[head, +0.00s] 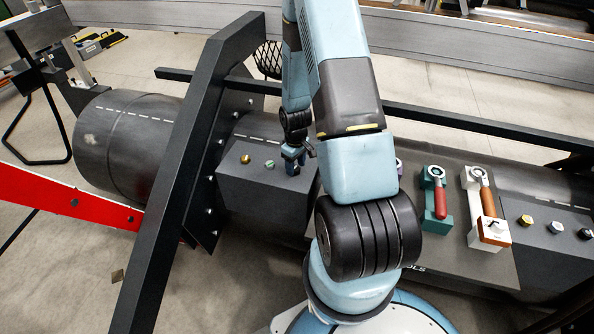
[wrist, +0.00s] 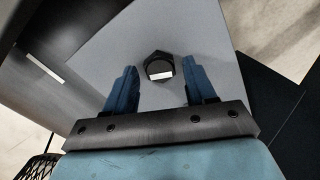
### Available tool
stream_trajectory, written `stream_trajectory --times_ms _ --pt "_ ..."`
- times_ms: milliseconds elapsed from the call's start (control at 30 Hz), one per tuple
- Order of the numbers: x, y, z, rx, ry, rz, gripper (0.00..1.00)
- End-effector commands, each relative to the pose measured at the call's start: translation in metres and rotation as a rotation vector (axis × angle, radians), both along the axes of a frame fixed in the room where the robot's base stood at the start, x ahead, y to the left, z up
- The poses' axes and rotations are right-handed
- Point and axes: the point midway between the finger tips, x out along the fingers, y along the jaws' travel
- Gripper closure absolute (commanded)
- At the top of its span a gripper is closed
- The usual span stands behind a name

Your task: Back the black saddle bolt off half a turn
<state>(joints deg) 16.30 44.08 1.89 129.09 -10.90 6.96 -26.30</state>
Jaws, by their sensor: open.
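The black saddle bolt (wrist: 154,60) shows in the wrist view as a dark hex head with a white bar across its face. It stands on the grey top of a saddle block (wrist: 205,35). My gripper (wrist: 160,68) is open, with one blue finger on each side of the bolt. Gaps show between the fingers and the head, and nothing is held. In the head view my gripper (head: 292,160) is over the right part of the left saddle block (head: 262,195), and the bolt under it is hidden. I cannot tell the fingertips' height beside the head.
A gold bolt (head: 245,159) and a green bolt (head: 270,164) sit left of my gripper on the same block. A dark slanted beam (head: 190,170) stands further left. A teal holder (head: 432,205) and an orange-and-white holder (head: 488,232) carry red- and orange-handled tools on the right.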

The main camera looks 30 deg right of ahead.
Motion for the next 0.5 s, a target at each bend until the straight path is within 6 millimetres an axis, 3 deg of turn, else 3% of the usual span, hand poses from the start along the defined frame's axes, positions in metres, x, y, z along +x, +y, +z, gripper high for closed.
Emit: stream_trajectory --times_ms 500 --pt "0.0 0.0 0.042 -0.001 -0.001 -0.001 0.45"
